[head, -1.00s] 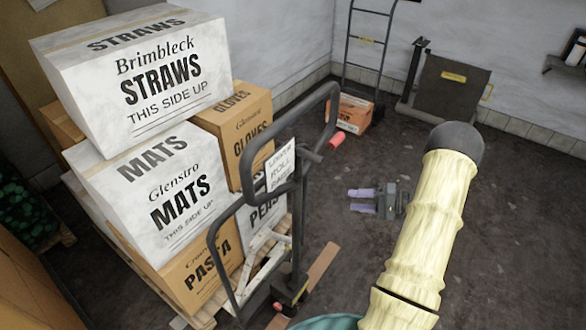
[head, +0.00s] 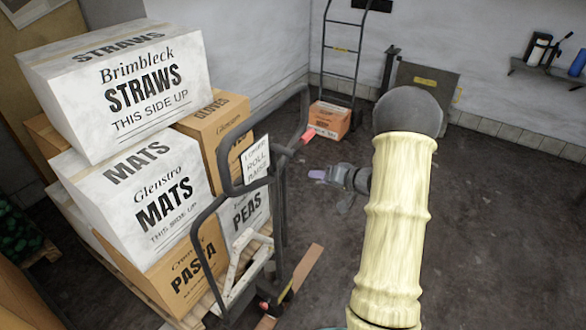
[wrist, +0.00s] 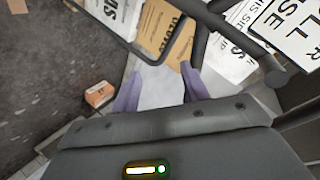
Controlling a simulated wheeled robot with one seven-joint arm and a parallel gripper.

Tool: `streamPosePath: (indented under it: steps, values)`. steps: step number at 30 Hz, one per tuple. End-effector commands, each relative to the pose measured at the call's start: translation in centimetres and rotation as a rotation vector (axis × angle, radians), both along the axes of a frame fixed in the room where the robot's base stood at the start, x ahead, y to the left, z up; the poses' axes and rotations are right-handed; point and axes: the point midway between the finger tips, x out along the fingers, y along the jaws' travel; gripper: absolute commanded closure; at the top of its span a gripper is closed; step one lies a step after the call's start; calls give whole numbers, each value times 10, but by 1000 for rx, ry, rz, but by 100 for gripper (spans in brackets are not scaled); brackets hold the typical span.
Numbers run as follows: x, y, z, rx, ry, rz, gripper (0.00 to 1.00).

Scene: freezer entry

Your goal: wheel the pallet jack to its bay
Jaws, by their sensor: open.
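The pallet jack (head: 200,243) stands left of centre in the head view, its dark grey handle loop (head: 228,170) raised and a red piece (head: 308,136) at the handle's right side. Stacked boxes on a pallet stand directly behind it. My gripper (head: 317,174) is just right of the handle, its purple fingers pointing left towards it. In the wrist view the fingers (wrist: 160,92) are spread with nothing between them, and dark handle tubes (wrist: 235,30) cross beyond. I cannot tell the exact gap to the handle. No marked bay is clearly seen.
Boxes of straws (head: 125,95), mats (head: 150,195) and pasta (head: 188,275) block the left. A hand truck (head: 342,50) with an orange box (head: 329,120) and a dark panel (head: 425,85) stand by the back wall. A brown strip (head: 305,268) lies on the floor. The right floor is clear.

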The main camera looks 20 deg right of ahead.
Motion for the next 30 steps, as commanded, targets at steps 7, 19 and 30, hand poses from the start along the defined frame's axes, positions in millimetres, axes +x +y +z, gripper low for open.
streamPosePath:
  steps: [7, 19, 30]
  values:
    - [2, 22, 33, -284, 10, -95, 55]
    - [-137, 108, 60, -690, 403, -16, 55]
    - [-246, 165, 57, -692, 634, 232, 55]
